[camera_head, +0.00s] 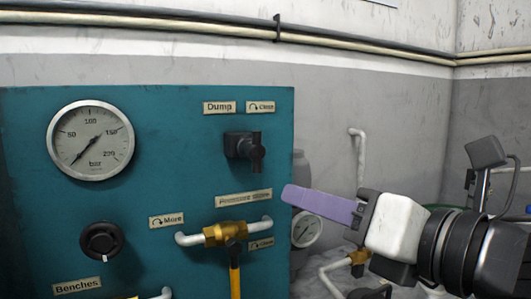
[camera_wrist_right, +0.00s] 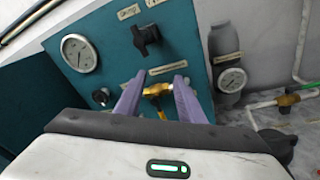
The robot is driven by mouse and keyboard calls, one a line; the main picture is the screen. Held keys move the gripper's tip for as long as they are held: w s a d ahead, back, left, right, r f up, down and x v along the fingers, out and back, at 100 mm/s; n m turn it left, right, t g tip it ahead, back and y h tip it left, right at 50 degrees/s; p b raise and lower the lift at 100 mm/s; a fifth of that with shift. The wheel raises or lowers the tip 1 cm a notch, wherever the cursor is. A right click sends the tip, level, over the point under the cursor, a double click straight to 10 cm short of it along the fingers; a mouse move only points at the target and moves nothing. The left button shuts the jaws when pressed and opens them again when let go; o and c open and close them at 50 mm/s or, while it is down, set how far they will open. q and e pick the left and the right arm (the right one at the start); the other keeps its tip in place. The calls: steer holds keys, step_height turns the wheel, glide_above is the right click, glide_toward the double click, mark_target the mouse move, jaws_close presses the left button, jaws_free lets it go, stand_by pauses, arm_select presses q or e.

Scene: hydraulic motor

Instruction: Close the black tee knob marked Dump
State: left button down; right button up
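The black tee knob (camera_head: 245,147) sticks out of the teal panel under the Dump label (camera_head: 219,107). A Close label with a curved arrow (camera_head: 260,107) is beside that label. The knob's crossbar looks upright in the head view. The knob also shows in the wrist view (camera_wrist_right: 146,38), beyond my fingers. My right gripper (camera_head: 290,194) is right of and below the knob, apart from it. Its purple fingers overlap in the head view. In the wrist view the gripper (camera_wrist_right: 158,82) is open, with two separated fingers and nothing held. My left gripper is not in view.
The panel (camera_head: 180,110) carries a bar gauge (camera_head: 91,140), a round black knob (camera_head: 101,241) and a brass valve (camera_head: 226,233) with a yellow handle (camera_head: 235,270) on white pipe below the tee knob. Another gauge (camera_head: 306,229) and piping stand behind my right gripper.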

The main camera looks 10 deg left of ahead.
mark_target(261, 141)
step_height(261, 141, up, 7)
steer(key=s+n+y, duration=0.1)
steer(key=s+n, duration=0.1)
steer(key=n, duration=0.4)
steer(key=p+x, duration=0.1)
steer(key=x, duration=0.9)
steer(key=shift+w+a+r+p, duration=0.15)
steer(key=shift+w+a+p, duration=0.05)
steer(key=shift+p, duration=0.2)
jaws_close()
